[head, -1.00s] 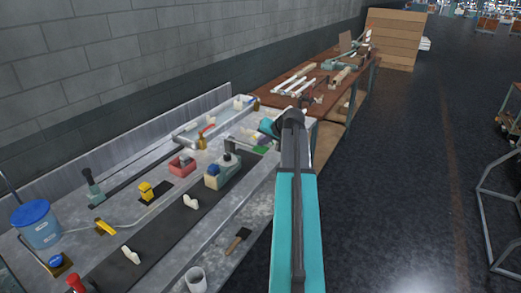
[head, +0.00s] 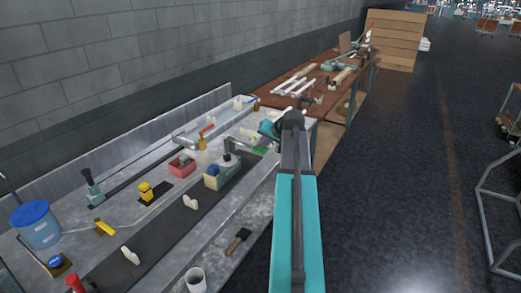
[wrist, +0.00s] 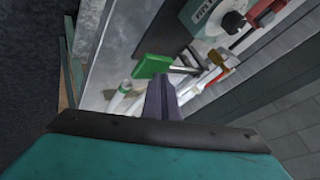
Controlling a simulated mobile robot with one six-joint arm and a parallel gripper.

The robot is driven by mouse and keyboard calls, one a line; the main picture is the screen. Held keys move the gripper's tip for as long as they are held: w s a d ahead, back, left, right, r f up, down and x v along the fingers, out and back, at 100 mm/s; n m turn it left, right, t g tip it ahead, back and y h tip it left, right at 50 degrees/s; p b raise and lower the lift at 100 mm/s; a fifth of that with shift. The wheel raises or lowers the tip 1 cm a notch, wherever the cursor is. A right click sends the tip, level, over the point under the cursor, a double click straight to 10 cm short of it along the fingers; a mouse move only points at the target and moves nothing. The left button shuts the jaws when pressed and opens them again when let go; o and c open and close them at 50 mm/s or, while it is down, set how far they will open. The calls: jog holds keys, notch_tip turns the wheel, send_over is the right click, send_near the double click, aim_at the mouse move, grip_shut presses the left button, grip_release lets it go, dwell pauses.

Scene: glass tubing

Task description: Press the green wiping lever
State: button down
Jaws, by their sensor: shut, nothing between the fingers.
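The green lever (wrist: 152,66) shows in the wrist view as a flat green pad at the end of a thin metal rod. In the head view the green pad (head: 260,150) lies at the far end of the bench, just left of my arm. My gripper (wrist: 160,84) is shut and empty, its dark fingers pointing toward the lever. The fingertips appear just below the pad in the wrist view; I cannot tell whether they touch it. My arm hides part of the bench around the lever in the head view.
A grey-green machine with a blue top (head: 218,175) stands on the bench left of the lever. A red bin (head: 182,165) and a yellow item (head: 146,191) stand further left. A brown table (head: 310,85) with tubes lies behind. A brick wall (head: 150,60) runs along the left.

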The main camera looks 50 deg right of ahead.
aim_at(263, 150)
jog(key=shift+f+b, duration=1.1)
jog(key=shift+f, duration=1.05)
dwell(3.3)
jog(key=shift+r, duration=0.2)
dwell(0.4)
jog(key=shift+r+p, duration=1.45)
jog(key=shift+r, duration=1.1)
